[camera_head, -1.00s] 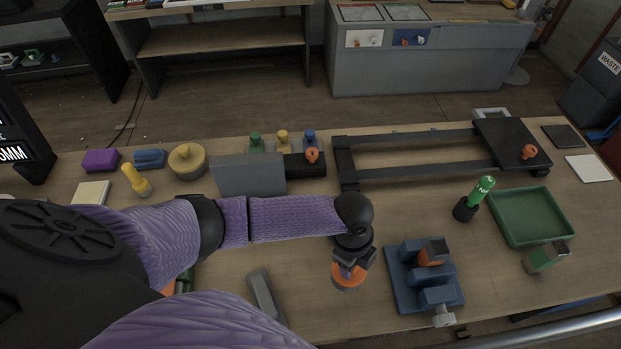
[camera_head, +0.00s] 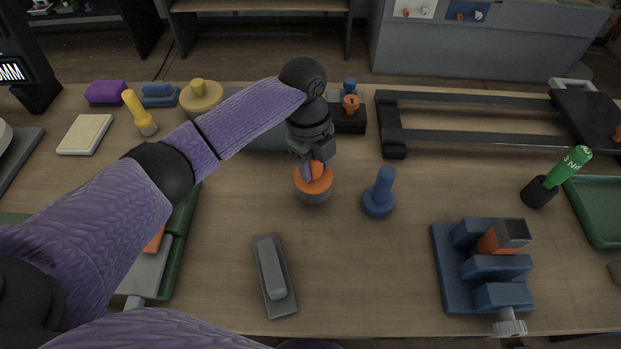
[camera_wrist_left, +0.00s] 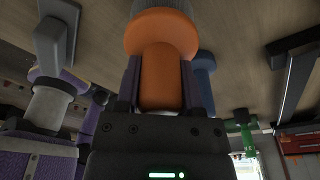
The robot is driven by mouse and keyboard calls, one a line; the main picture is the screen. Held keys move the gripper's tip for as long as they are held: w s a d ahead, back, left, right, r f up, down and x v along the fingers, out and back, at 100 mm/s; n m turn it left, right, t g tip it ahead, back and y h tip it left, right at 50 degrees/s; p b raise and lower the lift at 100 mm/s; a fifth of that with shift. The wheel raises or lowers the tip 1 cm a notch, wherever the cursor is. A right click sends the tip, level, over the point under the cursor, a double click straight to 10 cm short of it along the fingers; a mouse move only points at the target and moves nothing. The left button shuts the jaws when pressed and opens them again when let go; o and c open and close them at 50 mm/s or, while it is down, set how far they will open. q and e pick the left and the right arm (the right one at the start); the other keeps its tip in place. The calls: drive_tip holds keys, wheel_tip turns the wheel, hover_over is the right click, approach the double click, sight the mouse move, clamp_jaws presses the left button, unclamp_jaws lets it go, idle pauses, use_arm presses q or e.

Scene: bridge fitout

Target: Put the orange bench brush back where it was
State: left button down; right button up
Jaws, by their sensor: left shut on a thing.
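The orange bench brush (camera_head: 313,189) has an orange handle and top and a grey lower part. My left gripper (camera_head: 313,168) is shut on its handle, and the brush points downward over the middle of the table. I cannot tell whether its grey end touches the wood. In the left wrist view the orange handle (camera_wrist_left: 160,75) sits between the two fingers, with the grey end beyond it. A blue round-based piece with an upright handle (camera_head: 378,196) stands just right of the brush, apart from it. My right gripper is not in view.
A grey long-handled block (camera_head: 273,278) lies nearer the front edge. A blue vise (camera_head: 480,268) stands to the right, with a green-handled tool in a black holder (camera_head: 541,192) behind it. A black frame (camera_head: 390,130) lies behind. Bare wood surrounds the brush at front and left.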

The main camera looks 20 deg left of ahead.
sight(314, 175)
use_arm(q)
wheel_tip(314, 175, down, 4)
drive_tip(key=shift+r+b, duration=0.25)
drive_tip(key=shift+b, duration=0.2)
drive_tip(key=shift+r, duration=0.15)
drive_tip(key=shift+c, duration=1.1)
unclamp_jaws()
drive_tip(key=r+p, duration=0.1)
drive_tip(key=r, duration=0.3)
drive_tip(key=a+r+p, duration=0.1)
drive_tip(key=r, duration=0.3)
drive_tip(key=w+r+p, duration=0.1)
drive_tip(key=r, duration=0.3)
drive_tip(key=shift+a+p, duration=0.25)
drive_tip(key=shift+p, duration=0.15)
drive_tip(key=shift+f, duration=0.1)
